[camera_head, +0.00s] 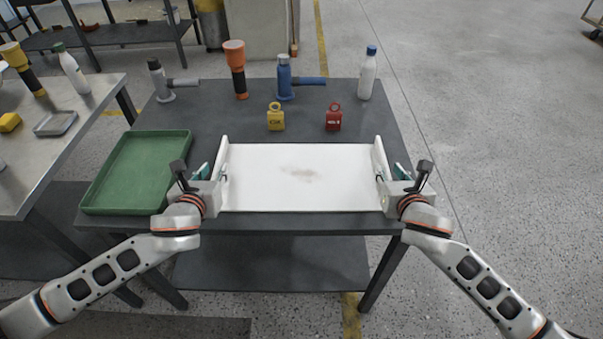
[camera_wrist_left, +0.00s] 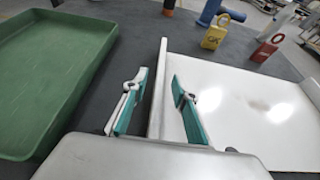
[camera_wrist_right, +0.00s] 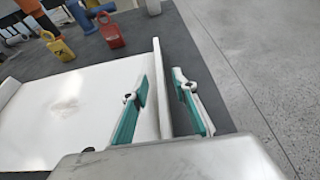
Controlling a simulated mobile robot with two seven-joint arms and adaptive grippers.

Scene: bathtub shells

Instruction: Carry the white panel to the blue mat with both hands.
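The white panel (camera_head: 300,190) lies flat on the dark table, with raised walls at its left and right ends and a brownish smudge in the middle. My left gripper (camera_head: 212,173) is at its left wall; in the left wrist view one finger stands on each side of that wall (camera_wrist_left: 157,95), with gaps between. My right gripper (camera_head: 392,173) is at the right wall; in the right wrist view its fingers likewise stand apart on both sides of that wall (camera_wrist_right: 162,90). Both grippers look open. I see no blue mat in any view.
A green tray (camera_head: 185,140) stands left of the panel. Behind the panel are a yellow weight (camera_head: 276,121) and a red weight (camera_head: 333,121). A metal table (camera_head: 95,100) is at left; open floor at right.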

